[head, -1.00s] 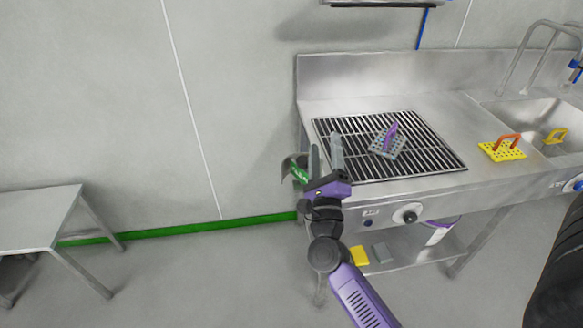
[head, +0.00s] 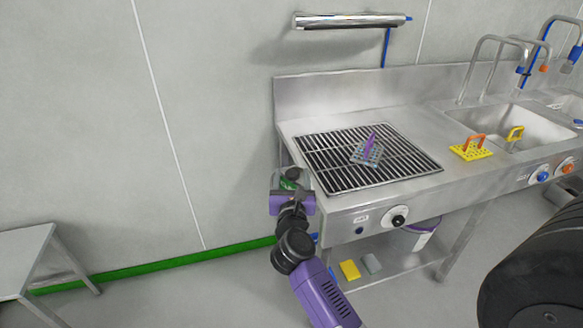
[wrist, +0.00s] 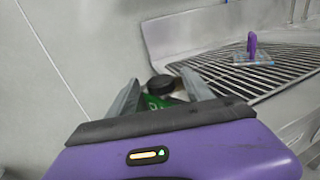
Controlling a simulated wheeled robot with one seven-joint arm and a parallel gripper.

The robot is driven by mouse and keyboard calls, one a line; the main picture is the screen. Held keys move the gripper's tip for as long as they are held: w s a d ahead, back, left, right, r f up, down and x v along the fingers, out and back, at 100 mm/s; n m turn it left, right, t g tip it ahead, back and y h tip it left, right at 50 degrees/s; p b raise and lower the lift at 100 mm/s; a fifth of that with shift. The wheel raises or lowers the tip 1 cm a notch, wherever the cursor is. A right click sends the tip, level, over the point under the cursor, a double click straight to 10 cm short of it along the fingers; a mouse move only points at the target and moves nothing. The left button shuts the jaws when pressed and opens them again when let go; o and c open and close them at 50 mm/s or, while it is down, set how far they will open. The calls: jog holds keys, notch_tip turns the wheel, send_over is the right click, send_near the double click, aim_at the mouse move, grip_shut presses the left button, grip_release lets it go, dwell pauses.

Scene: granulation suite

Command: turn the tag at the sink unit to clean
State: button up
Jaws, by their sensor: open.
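A small green tag (head: 289,184) sits at the left end of the steel sink unit (head: 330,92), mostly hidden behind my gripper in the head view. In the wrist view the green tag (wrist: 155,103) shows between my fingers, with a round dark knob (wrist: 161,85) just above and beyond it. I cannot read any wording on it. My gripper (wrist: 162,92) is open, with one finger on each side of the tag and knob. I cannot tell whether the fingers touch them. In the head view my gripper (head: 292,182) is at the unit's left front corner.
A black grate (head: 330,172) with a purple-handled scrubber (head: 367,150) tops the unit. A yellow scrubber (head: 471,150) lies by the basin (head: 525,128). A dial (head: 398,216) is on the front panel. A steel table (head: 25,255) stands left, with open floor between.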

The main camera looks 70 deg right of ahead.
jog(key=shift+x, duration=2.25)
jog(key=shift+s, duration=0.1)
jog(key=shift+c, duration=0.2)
grip_shut()
jog(key=shift+p, duration=0.35)
